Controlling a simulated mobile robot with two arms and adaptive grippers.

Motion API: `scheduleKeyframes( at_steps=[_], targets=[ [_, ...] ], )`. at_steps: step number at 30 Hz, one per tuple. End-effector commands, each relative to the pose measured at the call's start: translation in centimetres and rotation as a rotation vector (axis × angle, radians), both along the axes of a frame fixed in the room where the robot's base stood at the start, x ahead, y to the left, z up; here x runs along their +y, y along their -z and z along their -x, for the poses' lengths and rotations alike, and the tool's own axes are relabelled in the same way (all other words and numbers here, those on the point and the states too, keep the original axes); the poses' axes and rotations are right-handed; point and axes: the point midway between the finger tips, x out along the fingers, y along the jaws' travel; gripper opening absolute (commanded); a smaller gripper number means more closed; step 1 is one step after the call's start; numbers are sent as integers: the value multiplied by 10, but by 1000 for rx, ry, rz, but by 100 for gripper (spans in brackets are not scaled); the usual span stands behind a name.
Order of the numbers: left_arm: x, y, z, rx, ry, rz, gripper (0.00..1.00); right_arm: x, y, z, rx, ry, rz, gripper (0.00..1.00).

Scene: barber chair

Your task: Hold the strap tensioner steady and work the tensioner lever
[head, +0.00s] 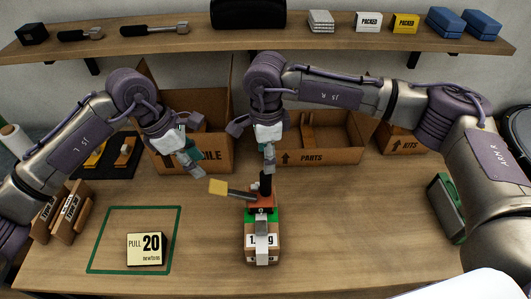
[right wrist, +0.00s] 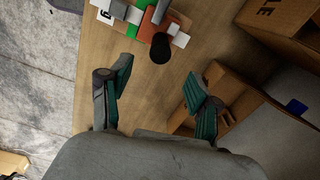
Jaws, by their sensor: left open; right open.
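The orange strap tensioner (head: 262,204) sits on a green-and-cardboard block (head: 250,254) with a grey strap (head: 262,247) down its front. A lever with a yellow end (head: 218,187) sticks out to its left, and a black handle (head: 266,184) stands upright on it. My left gripper (head: 197,152) is open and empty, above and left of the yellow end, apart from it. My right gripper (head: 268,156) is above the black handle. In the right wrist view its fingers (right wrist: 157,86) are spread, with the black handle's round end (right wrist: 160,47) beyond the gap and the orange body (right wrist: 155,20) behind it.
A "PULL 20 newtons" card (head: 146,249) stands in a green-outlined square (head: 91,262) at left. Cardboard boxes, including the "PARTS" box (head: 335,155), line the back. A green-and-grey item (head: 446,207) stands at right. The table between tensioner and that item is clear.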

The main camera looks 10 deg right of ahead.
Motion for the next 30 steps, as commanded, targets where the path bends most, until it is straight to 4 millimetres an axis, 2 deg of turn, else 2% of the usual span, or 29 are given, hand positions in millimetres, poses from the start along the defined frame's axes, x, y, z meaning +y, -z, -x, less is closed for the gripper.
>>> scheduleKeyframes(
  at_steps=[5, 18, 24, 30],
  targets=[
    [0, 0, 0, 0, 0, 0, 42, 0, 26, 1, 4, -1, 1, 62],
    [0, 0, 0, 0, 0, 0, 42, 0, 109, 1, 4, 0, 0, 62],
    [0, 0, 0, 0, 0, 0, 42, 1, 129, 1, 3, 1, -3, 62],
    [0, 0, 0, 0, 0, 0, 42, 0, 134, 0, 2, 1, -2, 62]
  ],
)
